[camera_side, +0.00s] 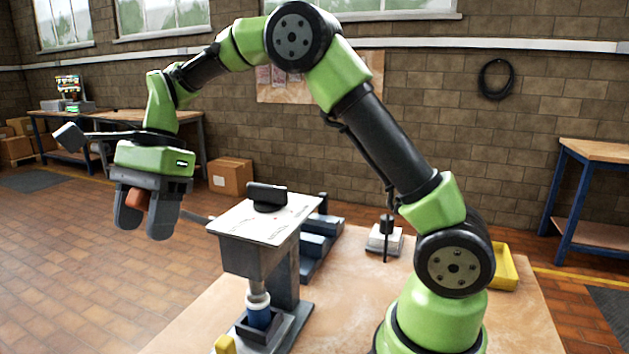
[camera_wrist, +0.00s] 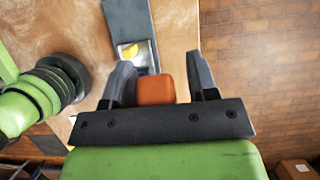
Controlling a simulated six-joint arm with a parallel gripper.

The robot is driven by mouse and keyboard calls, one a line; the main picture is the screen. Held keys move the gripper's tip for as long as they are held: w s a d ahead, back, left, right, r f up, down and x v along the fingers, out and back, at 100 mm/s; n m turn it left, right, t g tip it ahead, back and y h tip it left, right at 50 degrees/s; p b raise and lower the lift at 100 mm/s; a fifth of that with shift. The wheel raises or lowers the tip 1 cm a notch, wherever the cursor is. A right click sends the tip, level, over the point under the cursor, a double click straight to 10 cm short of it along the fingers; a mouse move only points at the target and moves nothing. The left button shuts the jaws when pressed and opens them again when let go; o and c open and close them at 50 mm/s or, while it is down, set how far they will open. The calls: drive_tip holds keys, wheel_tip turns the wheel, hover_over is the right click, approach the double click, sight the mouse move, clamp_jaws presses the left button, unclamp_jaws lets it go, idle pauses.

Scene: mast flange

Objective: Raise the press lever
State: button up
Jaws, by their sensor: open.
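The press (camera_side: 262,235) stands on the table with a pale plate on top of its head. Its ram points down over a blue cylinder (camera_side: 259,316). A short grey piece of the lever (camera_side: 197,217) shows left of the head and runs behind my gripper's finger. An orange-brown block (camera_side: 137,198), seemingly the lever's grip, is between the fingers of my gripper (camera_side: 142,225). In the wrist view my gripper (camera_wrist: 160,62) is open around the orange block (camera_wrist: 156,89). The block is close to the left finger, with a clear gap to the right finger.
A black block (camera_side: 267,196) sits on top of the press head. Grey-blue blocks (camera_side: 318,237) stand behind the press. A pale block with a black post (camera_side: 386,238) and a yellow tray (camera_side: 504,268) are farther right. The floor left of the table is clear.

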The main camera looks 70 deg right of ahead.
drive_tip(key=v, duration=1)
drive_tip(key=shift+s+a+r, duration=0.1)
drive_tip(key=shift+s+a, duration=0.15)
drive_tip(key=shift+s, duration=0.05)
drive_tip(key=s+r+n+t+h, duration=0.2)
drive_tip(key=s+r+n+t, duration=0.1)
drive_tip(key=s+n, duration=0.55)
drive_tip(key=s+f+n+t, duration=0.4)
drive_tip(key=s+f+n, duration=0.1)
drive_tip(key=s, duration=0.7)
drive_tip(key=shift+s+d+f+h, duration=0.35)
drive_tip(key=shift+s+f+h, duration=0.05)
drive_tip(key=shift+f, duration=0.1)
drive_tip(key=shift+w, duration=0.1)
